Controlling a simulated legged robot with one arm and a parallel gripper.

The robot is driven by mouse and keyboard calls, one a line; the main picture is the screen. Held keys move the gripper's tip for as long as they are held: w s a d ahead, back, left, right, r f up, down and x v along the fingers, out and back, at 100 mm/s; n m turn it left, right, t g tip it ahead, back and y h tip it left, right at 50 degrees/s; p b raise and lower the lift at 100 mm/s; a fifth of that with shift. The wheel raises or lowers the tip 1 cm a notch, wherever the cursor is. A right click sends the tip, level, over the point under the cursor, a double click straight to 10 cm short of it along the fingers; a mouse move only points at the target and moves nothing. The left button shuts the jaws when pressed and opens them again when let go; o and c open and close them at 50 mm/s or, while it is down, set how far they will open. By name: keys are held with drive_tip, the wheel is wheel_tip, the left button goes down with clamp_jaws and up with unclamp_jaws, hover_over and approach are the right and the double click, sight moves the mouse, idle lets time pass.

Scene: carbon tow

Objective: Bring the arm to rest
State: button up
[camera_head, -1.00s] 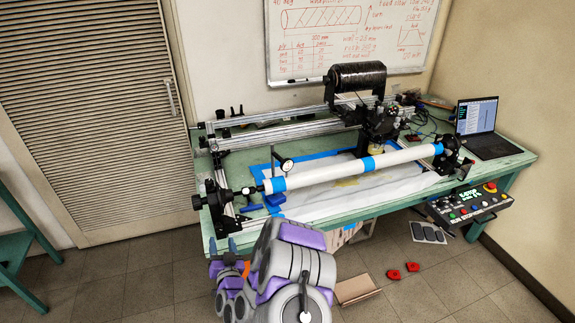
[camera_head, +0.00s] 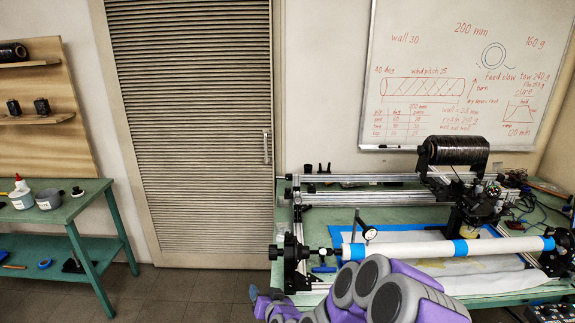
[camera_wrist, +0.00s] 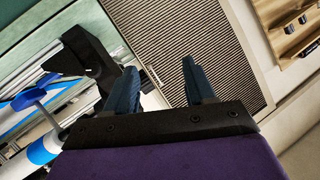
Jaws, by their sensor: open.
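My gripper (camera_wrist: 160,68) shows in the wrist view with its two dark blue fingers spread apart and nothing between them. In the head view my purple and grey arm (camera_head: 385,292) is folded low at the bottom, in front of the winding bench. A bluish fingertip shows at its left end, but the rest of the gripper is hard to make out there. In the wrist view the fingers point toward the louvred door (camera_wrist: 215,35), with the winder frame close by on the left.
A white tube with blue bands (camera_head: 400,248) lies across the winder on the green bench. A black tow spool (camera_head: 457,150) sits above it. A green side table (camera_head: 85,208) with tubs stands at the left. Bare floor (camera_head: 190,290) lies between the table and bench.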

drive_tip(key=s+d+r+g+h, duration=0.2)
drive_tip(key=s+d+r+g, duration=0.2)
drive_tip(key=s, duration=1)
drive_tip(key=s+d+r+g+h, duration=0.1)
drive_tip(key=s+d+r+g, duration=0.4)
drive_tip(key=s+d, duration=0.4)
drive_tip(key=s+d+r+g+h, duration=0.2)
drive_tip(key=s+d+r+g, duration=0.3)
drive_tip(key=s, duration=1.5)
drive_tip(key=d+r, duration=0.1)
drive_tip(key=d, duration=0.1)
drive_tip(key=shift+s+d+r+h, duration=0.2)
drive_tip(key=shift+s+d+h, duration=0.05)
drive_tip(key=shift+d+h, duration=0.05)
